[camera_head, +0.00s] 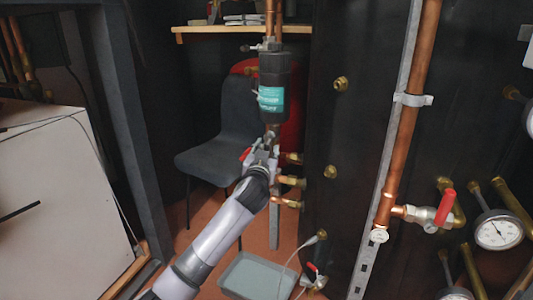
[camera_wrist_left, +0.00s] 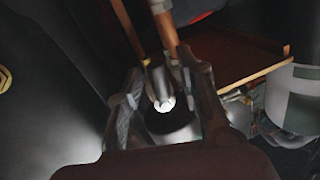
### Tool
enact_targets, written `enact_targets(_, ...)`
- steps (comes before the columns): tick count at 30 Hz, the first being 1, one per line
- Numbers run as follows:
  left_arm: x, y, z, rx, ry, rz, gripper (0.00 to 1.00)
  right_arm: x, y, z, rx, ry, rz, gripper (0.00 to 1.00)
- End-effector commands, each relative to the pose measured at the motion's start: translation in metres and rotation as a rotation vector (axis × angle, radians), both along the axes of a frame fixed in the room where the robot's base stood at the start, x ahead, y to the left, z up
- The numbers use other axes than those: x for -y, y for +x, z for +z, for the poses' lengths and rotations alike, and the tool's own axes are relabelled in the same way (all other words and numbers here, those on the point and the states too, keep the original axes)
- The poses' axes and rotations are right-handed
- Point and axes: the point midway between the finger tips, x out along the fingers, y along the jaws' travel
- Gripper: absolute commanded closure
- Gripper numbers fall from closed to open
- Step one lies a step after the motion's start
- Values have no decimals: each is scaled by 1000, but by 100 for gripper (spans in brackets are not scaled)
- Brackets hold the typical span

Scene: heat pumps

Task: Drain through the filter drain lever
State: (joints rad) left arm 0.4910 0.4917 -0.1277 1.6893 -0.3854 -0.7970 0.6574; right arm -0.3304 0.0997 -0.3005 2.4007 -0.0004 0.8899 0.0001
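The black cylindrical filter (camera_head: 273,75) with a teal label hangs upright on a copper pipe in the head view. A small red lever (camera_head: 245,154) shows just below it, at the left side of my left gripper (camera_head: 266,148). My left arm reaches up from the bottom, and the gripper is at the fittings under the filter. In the left wrist view the fingers (camera_wrist_left: 163,95) are apart, on either side of a metal fitting (camera_wrist_left: 157,82) with a bright end. I cannot tell whether they touch it. My right gripper is out of view.
A grey tray (camera_head: 252,277) lies on the floor below, with a hose and a red-handled valve (camera_head: 312,268) beside it. A dark chair (camera_head: 225,130) stands behind. At right are a thick copper pipe (camera_head: 410,110), a red-handled valve (camera_head: 444,207) and gauges (camera_head: 498,231).

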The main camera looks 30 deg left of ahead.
Motion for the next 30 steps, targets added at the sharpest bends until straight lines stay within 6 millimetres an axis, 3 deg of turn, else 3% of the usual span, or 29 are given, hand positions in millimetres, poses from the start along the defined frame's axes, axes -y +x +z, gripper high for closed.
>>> enact_targets(7,0,0,0,0,0,0,67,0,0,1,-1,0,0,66)
enact_targets(22,0,0,0,0,1,0,100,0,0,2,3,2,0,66)
enact_targets(30,0,0,0,0,1,0,100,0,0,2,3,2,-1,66)
